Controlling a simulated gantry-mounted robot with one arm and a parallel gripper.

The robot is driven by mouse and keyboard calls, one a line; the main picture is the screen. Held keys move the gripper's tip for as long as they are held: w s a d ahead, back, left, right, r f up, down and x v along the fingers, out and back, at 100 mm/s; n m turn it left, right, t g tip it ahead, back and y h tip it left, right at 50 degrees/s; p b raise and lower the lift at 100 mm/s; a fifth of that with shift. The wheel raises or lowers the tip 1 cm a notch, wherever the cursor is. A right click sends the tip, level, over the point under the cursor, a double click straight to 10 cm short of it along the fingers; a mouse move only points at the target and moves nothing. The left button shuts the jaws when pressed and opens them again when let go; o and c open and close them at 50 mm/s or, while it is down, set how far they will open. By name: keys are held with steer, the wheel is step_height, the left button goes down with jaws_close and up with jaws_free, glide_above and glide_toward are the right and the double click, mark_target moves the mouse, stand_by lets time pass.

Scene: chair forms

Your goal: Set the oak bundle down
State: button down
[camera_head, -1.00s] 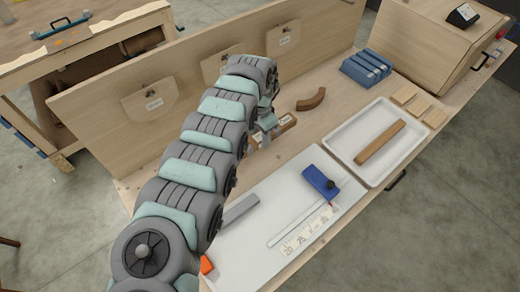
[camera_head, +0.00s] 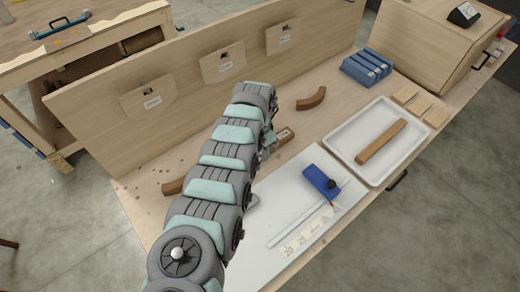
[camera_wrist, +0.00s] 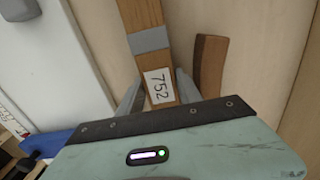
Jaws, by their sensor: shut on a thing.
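The oak bundle is a long brown wooden piece with a grey band and a white label reading 752, seen in the wrist view (camera_wrist: 144,18). My gripper (camera_wrist: 158,92) is shut on it, with one finger on each side near the label. In the head view, one end of the bundle (camera_head: 286,136) shows beside my gripper (camera_head: 270,145), over the bench between the back panel and the white board. The rest is hidden behind my arm. I cannot tell whether the bundle touches the bench.
A brown wooden piece (camera_head: 173,186) lies left of my arm, and a curved one (camera_head: 312,99) lies farther right. The white board (camera_head: 275,205) holds a blue block (camera_head: 321,181). A white tray (camera_head: 348,142) holds a wooden bar (camera_head: 382,141). Blue blocks (camera_head: 366,67) stand behind.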

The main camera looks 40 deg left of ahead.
steer(key=c, duration=0.8)
jaws_free()
step_height(320, 180, up, 11)
steer(key=shift+a+r+p, duration=0.1)
steer(key=shift+r+p, duration=0.1)
steer(key=shift+p, duration=0.6)
steer(key=shift+r, duration=0.45)
steer(key=shift+c, duration=1.2)
